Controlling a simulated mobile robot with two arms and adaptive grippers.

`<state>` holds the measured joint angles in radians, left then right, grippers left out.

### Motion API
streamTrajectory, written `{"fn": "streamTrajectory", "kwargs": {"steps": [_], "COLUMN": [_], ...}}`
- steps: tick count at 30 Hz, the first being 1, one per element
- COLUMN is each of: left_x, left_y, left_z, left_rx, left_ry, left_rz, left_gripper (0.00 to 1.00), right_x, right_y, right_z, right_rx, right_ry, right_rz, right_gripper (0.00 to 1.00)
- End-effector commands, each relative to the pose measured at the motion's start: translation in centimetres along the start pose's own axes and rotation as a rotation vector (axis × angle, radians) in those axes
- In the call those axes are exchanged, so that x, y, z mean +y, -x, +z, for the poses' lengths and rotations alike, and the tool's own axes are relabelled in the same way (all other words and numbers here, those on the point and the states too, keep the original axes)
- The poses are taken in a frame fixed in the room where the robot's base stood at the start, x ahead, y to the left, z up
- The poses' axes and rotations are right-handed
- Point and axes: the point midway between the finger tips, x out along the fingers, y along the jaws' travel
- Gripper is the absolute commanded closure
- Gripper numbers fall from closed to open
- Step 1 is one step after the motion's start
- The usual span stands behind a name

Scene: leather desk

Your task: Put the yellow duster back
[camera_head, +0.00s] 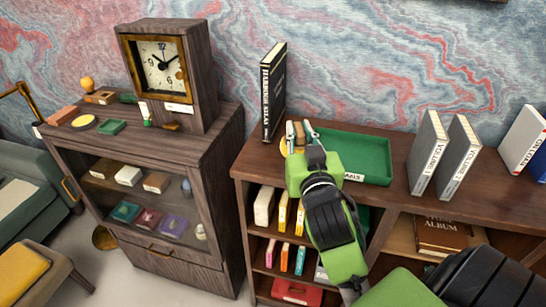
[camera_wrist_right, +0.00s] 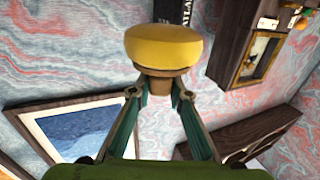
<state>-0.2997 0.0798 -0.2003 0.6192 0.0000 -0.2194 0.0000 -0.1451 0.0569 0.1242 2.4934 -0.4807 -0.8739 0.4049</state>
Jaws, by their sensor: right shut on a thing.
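The yellow duster (camera_wrist_right: 164,44) has a round yellow pad on a short brown handle. My right gripper (camera_wrist_right: 157,88) is shut on the brown handle in the right wrist view, with the pad beyond the fingertips. In the head view my right gripper (camera_head: 299,132) is over the left end of the green tray (camera_head: 362,158) on the brown shelf unit. A yellow patch shows beside its fingers there, partly hidden. I cannot tell whether it touches the tray. My left gripper is not in view.
A tall black book (camera_head: 272,90) stands left of the gripper. Grey volumes (camera_head: 428,152) stand right of the tray. A clock (camera_head: 165,68) and small items are on the left cabinet (camera_head: 205,145). The tray's right part is empty.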

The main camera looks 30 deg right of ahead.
Motion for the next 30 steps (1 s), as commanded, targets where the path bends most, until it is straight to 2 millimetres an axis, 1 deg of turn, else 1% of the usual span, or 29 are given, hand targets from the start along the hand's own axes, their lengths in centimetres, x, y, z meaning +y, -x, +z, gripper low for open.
{"fn": "streamTrajectory", "kwargs": {"steps": [1,10,11,12,13,16,18,21,24,30], "left_x": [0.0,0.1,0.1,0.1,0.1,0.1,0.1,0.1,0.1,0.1], "left_y": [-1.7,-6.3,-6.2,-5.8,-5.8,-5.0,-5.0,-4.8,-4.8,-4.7], "left_z": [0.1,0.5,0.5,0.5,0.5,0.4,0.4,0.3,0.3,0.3], "left_rx": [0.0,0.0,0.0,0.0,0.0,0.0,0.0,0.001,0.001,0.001], "left_ry": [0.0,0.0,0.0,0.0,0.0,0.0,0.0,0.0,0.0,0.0], "left_rz": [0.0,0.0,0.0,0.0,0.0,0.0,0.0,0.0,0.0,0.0], "left_gripper": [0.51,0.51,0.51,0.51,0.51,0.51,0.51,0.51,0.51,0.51], "right_x": [-0.1,-0.8,-1.0,-1.5,-1.8,-2.7,-3.2,-3.8,-4.2,-4.7], "right_y": [-0.3,-1.5,-2.0,-3.1,-3.7,-5.7,-6.8,-8.1,-9.0,-9.9], "right_z": [0.7,1.3,1.3,1.6,1.9,2.6,4.3,6.0,7.2,8.4], "right_rx": [0.009,0.008,0.004,-0.002,-0.002,-0.003,-0.007,-0.004,-0.002,0.0], "right_ry": [-0.001,0.001,0.003,0.005,0.005,0.006,0.007,0.006,0.004,0.003], "right_rz": [0.0,-0.002,-0.002,-0.002,-0.002,-0.002,-0.001,0.0,-0.001,-0.002], "right_gripper": [1.0,1.0,1.0,1.0,1.0,1.0,1.0,1.0,1.0,1.0]}}
